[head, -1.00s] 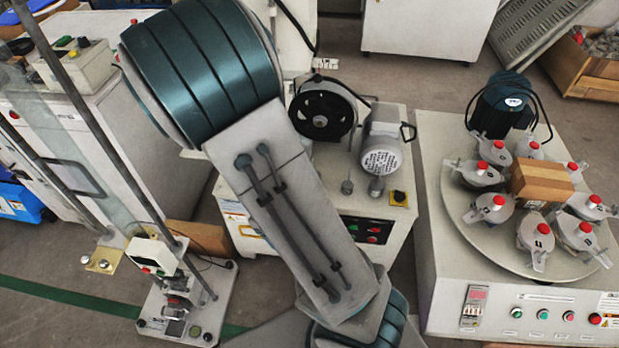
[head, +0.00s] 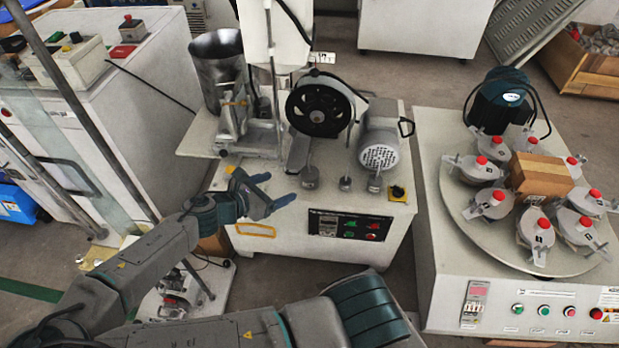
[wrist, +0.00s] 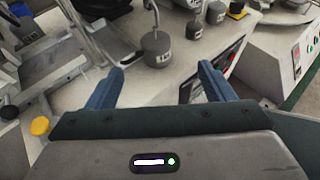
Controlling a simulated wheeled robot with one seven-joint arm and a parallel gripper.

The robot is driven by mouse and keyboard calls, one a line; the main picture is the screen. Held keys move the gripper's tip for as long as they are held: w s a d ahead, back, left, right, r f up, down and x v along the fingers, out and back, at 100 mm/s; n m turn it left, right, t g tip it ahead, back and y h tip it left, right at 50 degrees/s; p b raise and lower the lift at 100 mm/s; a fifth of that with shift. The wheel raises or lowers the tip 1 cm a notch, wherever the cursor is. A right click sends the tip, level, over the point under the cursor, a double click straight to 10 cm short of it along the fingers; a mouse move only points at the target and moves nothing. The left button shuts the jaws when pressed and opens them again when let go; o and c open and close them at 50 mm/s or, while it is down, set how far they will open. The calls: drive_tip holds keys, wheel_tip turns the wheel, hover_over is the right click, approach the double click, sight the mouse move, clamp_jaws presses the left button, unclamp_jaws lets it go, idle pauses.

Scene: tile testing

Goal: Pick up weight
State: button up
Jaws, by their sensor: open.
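Three small grey weights with upright stems stand in a row on the front of the white machine's top: the left one (head: 310,178), the middle one (head: 345,183) and the right one (head: 375,184). My gripper (head: 276,188) has blue fingers and is open and empty, just left of the left weight and by the machine's front edge. In the wrist view the left weight (wrist: 157,51) shows ahead, between the spread fingers (wrist: 161,70) but beyond their tips. The middle weight (wrist: 194,30) and right weight (wrist: 215,13) are farther right.
A black wheel (head: 320,107) and grey motor (head: 380,140) stand behind the weights. A metal stand (head: 235,115) and steel pot (head: 217,65) are to their left. A yellow-black knob (head: 397,193) is at the right corner. A turntable machine (head: 450,205) stands farther right.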

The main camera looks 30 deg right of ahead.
drive_tip(key=b, duration=0.3)
approach(309, 172)
drive_tip(key=x, duration=0.4)
drive_tip(key=shift+s+d+f, duration=0.1)
drive_tip(key=shift+s+f, duration=0.05)
drive_tip(key=shift+s, duration=0.15)
drive_tip(key=b+x, duration=0.1)
drive_tip(key=x, duration=0.1)
drive_tip(key=b+x, duration=0.1)
drive_tip(key=x, duration=0.1)
drive_tip(key=shift+w+d+f, duration=0.2)
drive_tip(key=shift+w+f, duration=0.05)
drive_tip(key=shift+w, duration=0.2)
drive_tip(key=shift+d, duration=0.2)
drive_tip(key=shift+w+r, duration=0.1)
clamp_jaws()
